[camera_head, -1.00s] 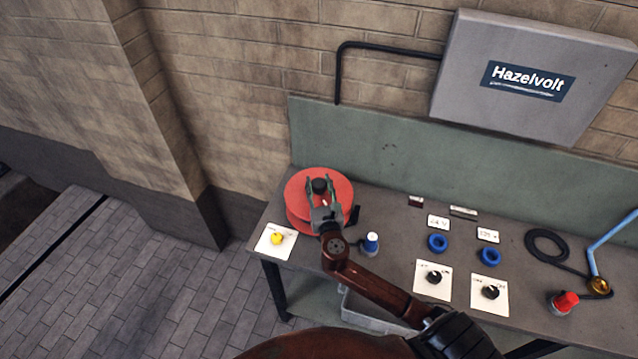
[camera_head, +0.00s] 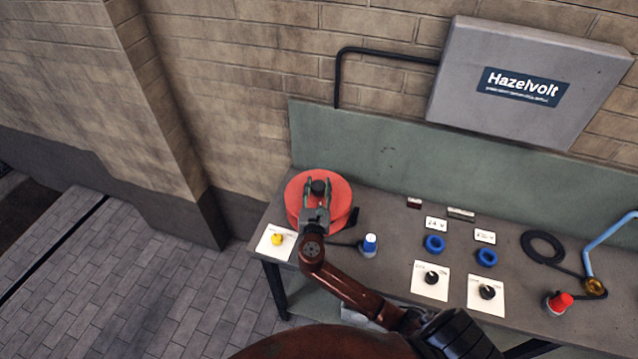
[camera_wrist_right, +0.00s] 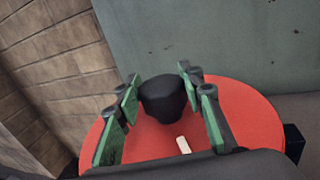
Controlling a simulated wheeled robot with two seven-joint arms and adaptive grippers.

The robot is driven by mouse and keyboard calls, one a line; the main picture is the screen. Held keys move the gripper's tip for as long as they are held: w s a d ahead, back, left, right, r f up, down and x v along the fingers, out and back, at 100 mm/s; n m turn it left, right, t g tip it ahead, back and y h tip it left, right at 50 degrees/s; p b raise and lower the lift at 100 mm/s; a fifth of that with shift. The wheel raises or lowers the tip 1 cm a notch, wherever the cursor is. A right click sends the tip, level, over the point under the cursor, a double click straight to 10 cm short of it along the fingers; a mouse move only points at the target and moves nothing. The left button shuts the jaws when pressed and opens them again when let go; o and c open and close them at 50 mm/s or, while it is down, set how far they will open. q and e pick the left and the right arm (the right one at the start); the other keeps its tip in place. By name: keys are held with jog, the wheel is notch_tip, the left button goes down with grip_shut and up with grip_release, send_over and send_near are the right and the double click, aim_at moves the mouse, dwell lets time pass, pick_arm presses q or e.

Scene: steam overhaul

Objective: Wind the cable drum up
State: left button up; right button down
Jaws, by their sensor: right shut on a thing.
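The cable drum (camera_head: 338,193) is a red disc-shaped reel at the left end of the bench, with a black knob (camera_head: 319,187) on its top face. My right gripper (camera_head: 317,183) reaches over the drum from the front and is shut on the knob. In the right wrist view, the green-padded fingers stand on either side of the black knob (camera_wrist_right: 163,98), over the red drum (camera_wrist_right: 240,110). A small white mark (camera_wrist_right: 183,145) shows on the drum face. The near part of the drum is hidden by my gripper. My left gripper is not in view.
The bench (camera_head: 385,245) carries a yellow button (camera_head: 277,239), a blue-and-white plug (camera_head: 370,244), blue rings (camera_head: 435,244), black dials (camera_head: 432,277), a coiled black cable (camera_head: 543,246) and a red knob (camera_head: 560,303). A green back panel (camera_head: 400,150) stands behind.

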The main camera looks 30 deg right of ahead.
jog(key=m+g+h, duration=0.4)
jog(key=g, duration=0.1)
jog(key=shift+w+a+h+p, duration=0.1)
jog(key=shift+a+h+p, duration=0.05)
jog(key=shift+h+p, duration=0.2)
jog(key=shift+m+g+h+b, duration=0.5)
jog(key=shift+m+g+h, duration=0.55)
jog(key=shift+m+g, duration=1)
jog(key=shift+g, duration=0.75)
jog(key=shift+r, duration=0.1)
jog(key=c, duration=1.3)
grip_release()
jog(key=shift+o, duration=0.2)
jog(key=v, duration=1.2)
